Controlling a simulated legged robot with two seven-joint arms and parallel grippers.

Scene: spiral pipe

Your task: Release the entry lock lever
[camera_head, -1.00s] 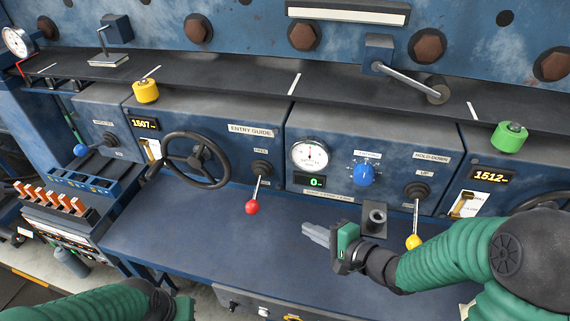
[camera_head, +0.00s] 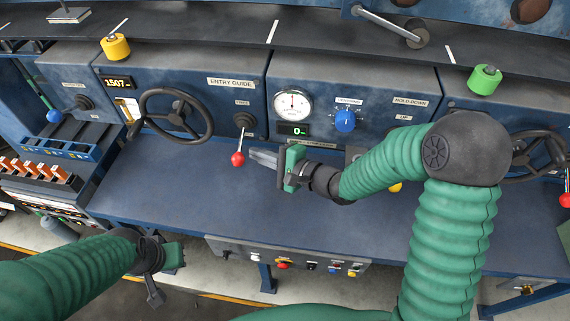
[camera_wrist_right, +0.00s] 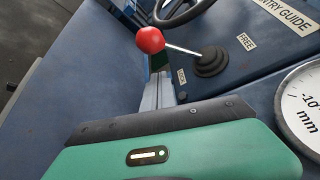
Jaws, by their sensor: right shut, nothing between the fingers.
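The entry lock lever, with a red ball (camera_head: 238,158) on a thin metal rod, hangs down from a black boot (camera_head: 244,120) under the ENTRY GUIDE label. Its red ball (camera_wrist_right: 150,40) also shows in the right wrist view, beside plates reading FREE and LOCK. My right gripper (camera_head: 262,158) is shut and empty, its fingertips just right of the ball. In the wrist view its fingers (camera_wrist_right: 158,92) point toward the ball; I cannot tell whether they touch. My left gripper (camera_head: 155,285) is low at the left, away from the lever; its jaws are unclear.
A black handwheel (camera_head: 174,115) is left of the lever. A gauge (camera_head: 293,104) and a blue knob (camera_head: 345,121) are to the right. A yellow ball (camera_head: 395,187) is partly hidden by my right arm. The blue bench top (camera_head: 190,195) below is clear.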

